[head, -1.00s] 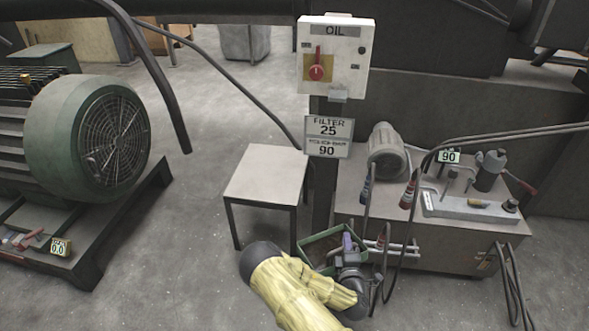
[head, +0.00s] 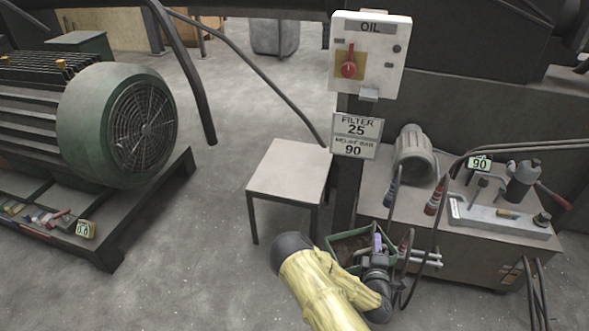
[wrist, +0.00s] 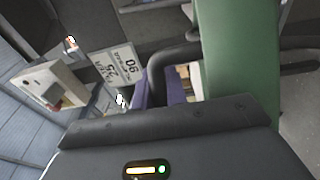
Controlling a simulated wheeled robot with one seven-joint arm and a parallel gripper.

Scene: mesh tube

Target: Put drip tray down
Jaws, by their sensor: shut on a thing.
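The green drip tray (head: 341,246) is in the head view, just past my yellow-sleeved arm and left of the hydraulic unit. It looks like an open shallow box, partly hidden by my wrist. My gripper (head: 377,245) is at the tray's right side, shut on it. In the wrist view, a broad green wall of the tray (wrist: 237,60) stands close up at the right of the gripper (wrist: 175,95). The fingertips are mostly hidden. I cannot tell whether the tray touches anything below.
A small grey table (head: 290,170) stands left of the tray, its top bare. The hydraulic unit (head: 470,255) with hoses is close on the right. A post carries the OIL switch box (head: 370,55). A green motor (head: 120,120) sits on a skid at left. Floor between is clear.

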